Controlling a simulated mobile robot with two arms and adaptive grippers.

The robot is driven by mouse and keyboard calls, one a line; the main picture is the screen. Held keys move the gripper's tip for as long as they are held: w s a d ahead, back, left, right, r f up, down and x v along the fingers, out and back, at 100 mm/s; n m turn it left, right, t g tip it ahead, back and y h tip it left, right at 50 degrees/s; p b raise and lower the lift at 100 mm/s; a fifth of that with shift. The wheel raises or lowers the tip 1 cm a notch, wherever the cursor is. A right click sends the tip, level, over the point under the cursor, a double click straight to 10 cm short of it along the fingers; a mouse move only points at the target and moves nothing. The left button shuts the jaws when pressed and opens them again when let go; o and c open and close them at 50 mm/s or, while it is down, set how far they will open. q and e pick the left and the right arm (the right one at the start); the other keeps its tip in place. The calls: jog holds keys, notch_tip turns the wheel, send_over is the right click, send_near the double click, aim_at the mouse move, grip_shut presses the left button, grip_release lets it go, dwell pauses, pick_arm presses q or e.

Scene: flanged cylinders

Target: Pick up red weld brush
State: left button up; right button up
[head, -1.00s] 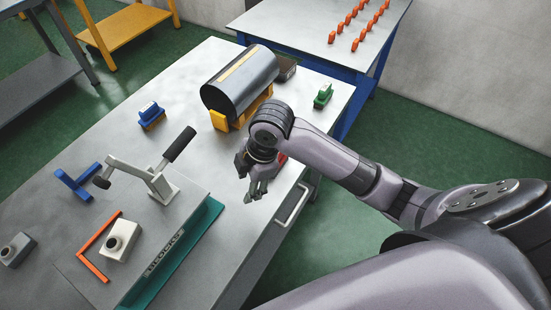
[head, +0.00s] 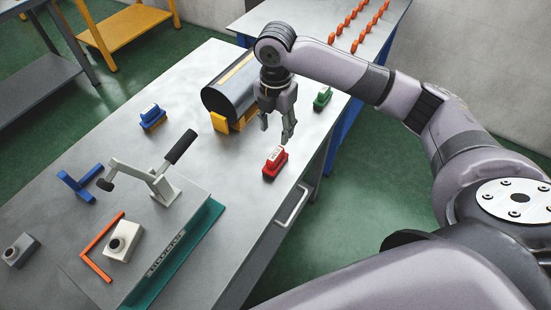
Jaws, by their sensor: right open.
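The red weld brush (head: 275,164) lies on the grey metal table (head: 228,188) near its right edge. It is a red block with a pale label on top. My right gripper (head: 277,136) points down above and just behind the brush. Its fingers are open and empty, and they look apart from the brush. My left gripper is not in the view.
A green brush (head: 322,98) and a blue brush (head: 152,115) lie farther off. A lever clamp (head: 160,182) and an orange angle (head: 95,250) are at the left front. Table around the red brush is clear.

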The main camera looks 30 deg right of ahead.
aim_at(276, 153)
notch_tip(276, 153, down, 6)
jog(key=shift+f+p, duration=0.1)
jog(key=shift+p, duration=0.4)
notch_tip(276, 153, down, 4)
jog(key=shift+f+p, duration=0.1)
jog(key=shift+p, duration=0.9)
jog(key=shift+f, duration=0.55)
jog(key=shift+c, duration=0.6)
grip_shut()
